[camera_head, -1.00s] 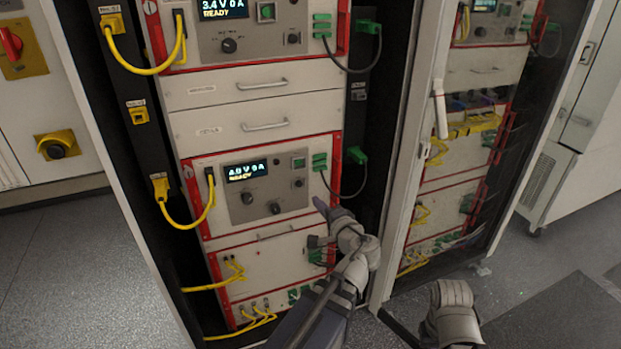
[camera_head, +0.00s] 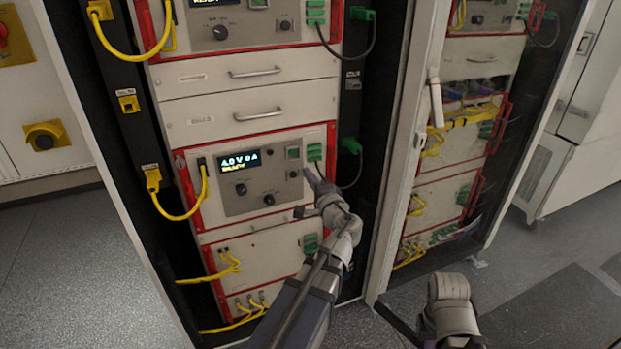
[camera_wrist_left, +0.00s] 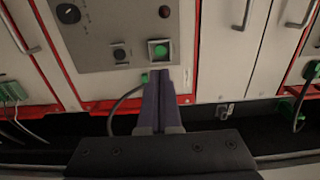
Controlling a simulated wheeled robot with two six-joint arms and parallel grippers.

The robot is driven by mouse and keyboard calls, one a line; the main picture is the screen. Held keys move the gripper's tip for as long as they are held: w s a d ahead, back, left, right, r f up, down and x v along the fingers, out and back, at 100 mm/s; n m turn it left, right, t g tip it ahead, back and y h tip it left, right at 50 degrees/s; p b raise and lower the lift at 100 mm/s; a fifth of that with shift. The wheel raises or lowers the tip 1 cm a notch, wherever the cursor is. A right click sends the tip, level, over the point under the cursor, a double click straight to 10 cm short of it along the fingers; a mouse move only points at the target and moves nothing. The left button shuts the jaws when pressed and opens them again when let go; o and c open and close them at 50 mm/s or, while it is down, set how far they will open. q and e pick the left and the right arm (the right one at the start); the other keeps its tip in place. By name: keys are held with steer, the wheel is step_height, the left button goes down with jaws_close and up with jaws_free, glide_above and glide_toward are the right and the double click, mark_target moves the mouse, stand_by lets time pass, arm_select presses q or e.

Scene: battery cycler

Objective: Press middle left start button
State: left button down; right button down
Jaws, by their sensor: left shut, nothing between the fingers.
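The middle cycler unit (camera_head: 262,180) in the left cabinet has a lit display (camera_head: 239,160), and a square green button (camera_head: 293,153) sits at the upper right of its grey panel. My left gripper (camera_head: 310,175) is shut and empty, with dark purple fingers at the panel's right side, below the button. In the left wrist view its fingertips (camera_wrist_left: 158,75) point at the button with a small gap in the picture; depth is unclear. My right gripper is out of view.
Green connectors (camera_head: 315,160) with a dark cable sit right of the panel. Yellow cables (camera_head: 190,205) hang on the left. Drawers with handles (camera_head: 258,115) are above. The open cabinet's frame (camera_head: 400,170) stands to the right.

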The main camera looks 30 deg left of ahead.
mark_target(292, 152)
arm_select(q)
steer(key=x, duration=1)
steer(key=shift+w, duration=0.1)
steer(key=shift+w+a, duration=0.3)
steer(key=shift+w+a+r, duration=0.15)
steer(key=shift+w+a, duration=0.05)
steer(key=shift+a, duration=0.1)
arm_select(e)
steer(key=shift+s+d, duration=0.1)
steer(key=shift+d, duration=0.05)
arm_select(q)
steer(key=shift+s+d, duration=0.15)
steer(key=shift+s, duration=0.1)
steer(key=v, duration=1.4)
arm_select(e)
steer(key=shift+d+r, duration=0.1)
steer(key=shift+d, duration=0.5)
